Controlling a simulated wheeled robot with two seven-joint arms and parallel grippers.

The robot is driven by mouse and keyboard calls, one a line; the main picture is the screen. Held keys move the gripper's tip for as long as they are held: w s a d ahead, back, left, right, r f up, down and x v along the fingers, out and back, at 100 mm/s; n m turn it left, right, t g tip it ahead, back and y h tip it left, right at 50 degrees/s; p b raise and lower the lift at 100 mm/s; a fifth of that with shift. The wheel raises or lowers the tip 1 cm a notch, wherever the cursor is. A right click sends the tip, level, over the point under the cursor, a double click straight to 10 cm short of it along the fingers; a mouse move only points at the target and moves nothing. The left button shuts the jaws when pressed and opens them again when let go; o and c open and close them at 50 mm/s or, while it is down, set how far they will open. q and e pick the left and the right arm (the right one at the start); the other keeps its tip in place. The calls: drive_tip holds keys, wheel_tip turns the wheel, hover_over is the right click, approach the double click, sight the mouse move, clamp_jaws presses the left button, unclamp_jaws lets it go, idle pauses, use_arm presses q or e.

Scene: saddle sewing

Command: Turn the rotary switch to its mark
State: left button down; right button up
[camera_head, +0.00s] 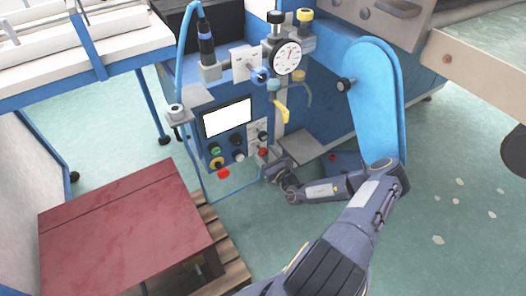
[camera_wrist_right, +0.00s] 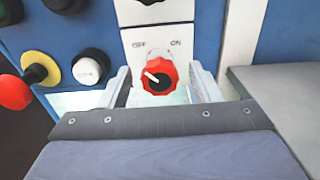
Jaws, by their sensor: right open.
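The rotary switch is a red knob (camera_wrist_right: 158,78) with a black centre and a white pointer line, on a white plate (camera_wrist_right: 157,42) marked OFF at left and ON at right. The pointer slants up and left, towards OFF. In the head view the red knob (camera_head: 262,152) sits low at the right side of the control panel. My right gripper (camera_head: 272,165) is at the panel by the knob. In the wrist view its open fingers (camera_wrist_right: 160,86) stand on either side of the knob, with visible gaps. My left gripper is out of view.
Green, black, white and yellow-and-red buttons (camera_wrist_right: 88,66) sit left of the switch. The screen (camera_head: 227,119) and pressure gauge (camera_head: 288,58) are above. A grey ledge (camera_wrist_right: 285,105) juts out at right. A dark red table (camera_head: 120,230) stands at lower left.

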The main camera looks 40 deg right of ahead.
drive_tip(key=c, duration=1)
drive_tip(key=shift+r+m, duration=0.1)
drive_tip(key=shift+m, duration=0.2)
drive_tip(key=m+p, duration=0.2)
drive_tip(key=shift+m, duration=0.3)
drive_tip(key=m, duration=0.2)
drive_tip(key=shift+m+p, duration=0.3)
drive_tip(key=shift+p, duration=0.1)
drive_tip(key=m, duration=0.5)
drive_tip(key=shift+d+m+p, duration=0.15)
drive_tip(key=shift+m+p, duration=0.15)
drive_tip(key=m, duration=0.6)
drive_tip(key=shift+f, duration=0.25)
drive_tip(key=shift+m, duration=0.4)
